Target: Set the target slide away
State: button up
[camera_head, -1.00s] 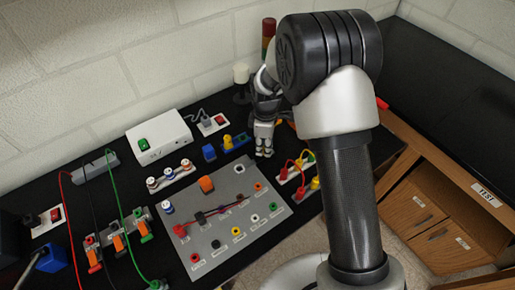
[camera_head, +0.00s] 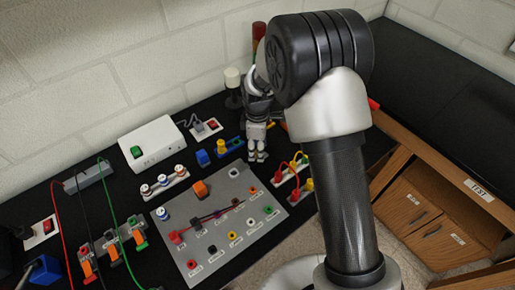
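No thing in view is marked clearly as the target slide, and I cannot tell which one it is. My gripper (camera_head: 257,157) points down behind the upper right of a grey socket panel (camera_head: 215,258). Its fingers look close together, but the view is too small to show whether they are shut or hold anything. Left of it are a blue piece with a yellow knob (camera_head: 221,147) and a small blue block (camera_head: 203,158). An orange block (camera_head: 200,188) and a dark block with red leads (camera_head: 197,223) are on the panel. My arm hides part of the bench.
A white power box (camera_head: 151,142) and a row of terminals (camera_head: 163,182) stand behind the panel. A signal tower (camera_head: 258,36) rises behind my gripper. Orange clips (camera_head: 112,251) with cables are at left. Yellow and red leads (camera_head: 296,172) lie right of my gripper.

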notch_tip(320, 180, up, 11)
dwell(0.3)
dwell(0.4)
jog(key=s+d+r+m+t, duration=0.1)
jog(key=s+d+r+m, duration=0.3)
jog(key=s+r, duration=0.25)
jog(key=s+d+r+m+t, duration=0.1)
jog(key=s+d+r+m, duration=0.25)
jog(key=s+r, duration=0.3)
jog(key=s+d+m+t+b, duration=0.1)
jog(key=s+d+m+t, duration=0.1)
jog(key=s+m, duration=0.6)
jog(key=s+d, duration=0.1)
jog(key=s, duration=0.6)
jog(key=shift+d+r+t, duration=0.3)
jog(key=shift+d+r, duration=0.1)
